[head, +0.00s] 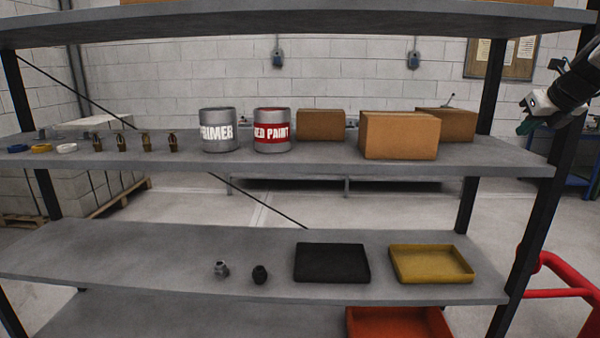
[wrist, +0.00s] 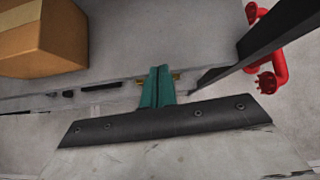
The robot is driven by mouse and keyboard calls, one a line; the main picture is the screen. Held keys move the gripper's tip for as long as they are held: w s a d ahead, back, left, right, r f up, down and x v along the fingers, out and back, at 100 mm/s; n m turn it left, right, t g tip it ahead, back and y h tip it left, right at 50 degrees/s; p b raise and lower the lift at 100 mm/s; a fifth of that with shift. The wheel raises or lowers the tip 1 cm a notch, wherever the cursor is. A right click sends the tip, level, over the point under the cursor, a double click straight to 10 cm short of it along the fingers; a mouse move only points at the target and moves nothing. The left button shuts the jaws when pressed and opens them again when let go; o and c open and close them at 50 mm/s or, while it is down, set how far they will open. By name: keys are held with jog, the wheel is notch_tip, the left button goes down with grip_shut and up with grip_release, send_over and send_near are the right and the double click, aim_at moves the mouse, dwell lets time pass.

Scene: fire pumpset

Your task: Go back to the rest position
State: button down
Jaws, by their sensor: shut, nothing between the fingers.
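My gripper (head: 527,122) is at the right edge of the head view, near the right end of the middle shelf board (head: 478,158) and in front of the right post. In the wrist view my gripper (wrist: 158,70) shows as two teal fingers pressed together with nothing between them. A cardboard box (wrist: 50,38) shows at the upper left of the wrist view, apart from the fingers.
Cardboard boxes (head: 398,135), a red paint can (head: 271,131) and a primer can (head: 219,130) stand on the middle board. A black tray (head: 331,262) and a yellow tray (head: 432,264) lie on the board below. A dark post (wrist: 275,35) and red pipe (head: 565,270) are at the right.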

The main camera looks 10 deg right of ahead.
jog(key=s+a+f+m+g, duration=0.2)
jog(key=s+a+f+m, duration=0.4)
jog(key=s+a+m, duration=0.5)
jog(key=s+a+f+m+g+y, duration=0.1)
jog(key=s+a+f+m+g, duration=0.2)
jog(key=s+a+f+m, duration=0.3)
jog(key=s+a+f+m+g, duration=0.2)
jog(key=s+a+f+m, duration=0.4)
jog(key=s+a+m, duration=0.9)
jog(key=a+m, duration=0.1)
jog(key=m, duration=0.1)
jog(key=shift+s+a+f+m+g, duration=0.25)
jog(key=shift+s+a+m+g, duration=0.05)
jog(key=shift+s+a+m, duration=0.1)
